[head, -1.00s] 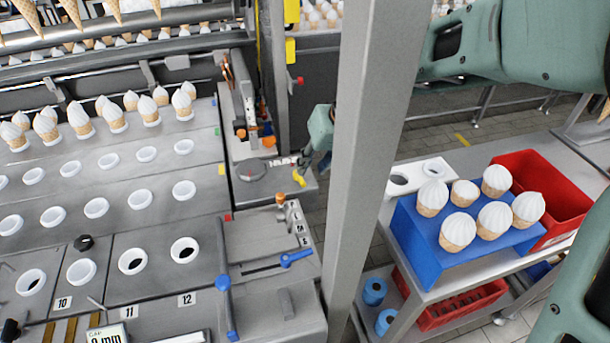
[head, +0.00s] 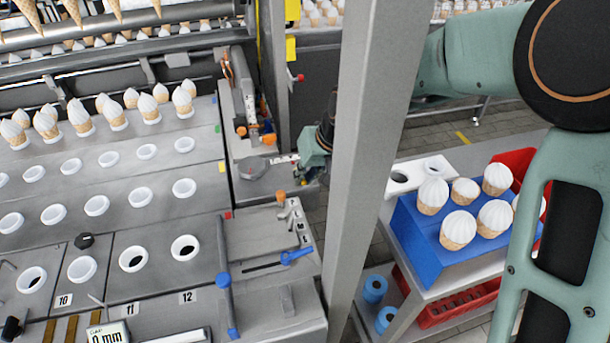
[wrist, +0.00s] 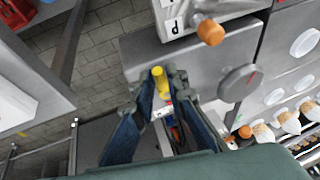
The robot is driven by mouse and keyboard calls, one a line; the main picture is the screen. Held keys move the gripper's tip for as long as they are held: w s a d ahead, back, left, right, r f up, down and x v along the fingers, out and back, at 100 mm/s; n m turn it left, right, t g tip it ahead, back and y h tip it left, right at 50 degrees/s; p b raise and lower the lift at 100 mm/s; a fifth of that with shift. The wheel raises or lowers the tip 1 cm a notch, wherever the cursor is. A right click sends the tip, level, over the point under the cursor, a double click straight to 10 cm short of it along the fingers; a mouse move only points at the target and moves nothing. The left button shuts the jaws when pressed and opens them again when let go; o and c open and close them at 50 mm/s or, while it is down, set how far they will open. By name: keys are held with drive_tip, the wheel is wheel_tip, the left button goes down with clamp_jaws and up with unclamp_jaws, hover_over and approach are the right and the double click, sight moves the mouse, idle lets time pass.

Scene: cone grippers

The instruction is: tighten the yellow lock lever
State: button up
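The yellow lock lever (wrist: 161,82) shows in the wrist view between the fingertips of my gripper (wrist: 160,78). The fingers are apart on either side of it, and I cannot tell whether either one touches it. In the head view only a small yellow bit of the lever (head: 304,182) shows under my gripper (head: 308,168), at the right end of the machine's side block.
A grey upright post (head: 365,150) stands close right of my gripper and hides part of the arm. An orange knob (wrist: 210,32) is near the lever. A blue cone holder (head: 425,250) and red bin (head: 520,162) are on the right-hand table.

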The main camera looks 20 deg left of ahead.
clamp_jaws()
drive_tip(key=shift+w, duration=0.1)
drive_tip(key=n, duration=0.1)
drive_tip(key=w+n+g+p, duration=0.1)
drive_tip(key=n, duration=0.1)
drive_tip(key=shift+w+d+n, duration=0.1)
drive_tip(key=shift+d+n, duration=0.2)
drive_tip(key=shift+d, duration=0.1)
drive_tip(key=n+g, duration=0.1)
drive_tip(key=n, duration=0.1)
drive_tip(key=w+n+g+p, duration=0.1)
drive_tip(key=w+n, duration=0.1)
drive_tip(key=n, duration=0.1)
drive_tip(key=shift+d+n+g+p, duration=0.15)
drive_tip(key=shift+n+g+p, duration=0.15)
drive_tip(key=shift+g+p, duration=0.1)
drive_tip(key=n, duration=0.1)
drive_tip(key=w+n+g, duration=0.1)
drive_tip(key=n, duration=0.1)
drive_tip(key=n+h+p, duration=0.1)
drive_tip(key=shift+w+a+g, duration=0.25)
drive_tip(key=shift+w+g, duration=0.05)
drive_tip(key=shift+w, duration=0.05)
drive_tip(key=shift+w+a+n+g+h+p, duration=0.25)
drive_tip(key=shift+w+n+h+p, duration=0.1)
drive_tip(key=shift+n, duration=0.6)
drive_tip(key=shift+w+a+n+g+h+p, duration=0.1)
drive_tip(key=shift+w+n+g+h+p, duration=0.15)
drive_tip(key=shift+n, duration=0.7)
